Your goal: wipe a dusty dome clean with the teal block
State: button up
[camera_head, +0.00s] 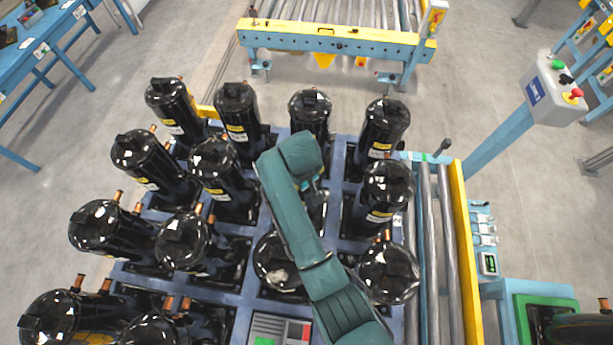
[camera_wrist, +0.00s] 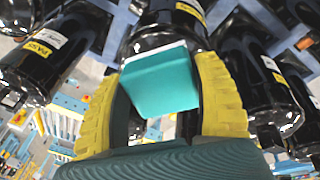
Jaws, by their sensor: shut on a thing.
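My gripper (camera_wrist: 165,95) is shut on the teal block (camera_wrist: 160,82), with a yellow ribbed finger on each side of it. The block's far edge is close to the dome of a black compressor (camera_wrist: 165,38); I cannot tell whether they touch. In the head view my green arm hides the gripper and block and covers much of a compressor in the middle of the pallet. Just in front of that one, a black dome (camera_head: 272,262) carries a pale dusty patch (camera_head: 280,277); my arm hides its right side.
Several black compressors stand close around my arm on the blue pallet (camera_head: 237,297). A roller conveyor (camera_head: 428,240) with a yellow rail runs along the right. A control box (camera_head: 553,88) stands at the upper right. A grey case (camera_head: 268,328) lies at the front.

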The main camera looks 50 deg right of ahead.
jog(key=shift+r, duration=0.1)
jog(key=shift+v, duration=1.45)
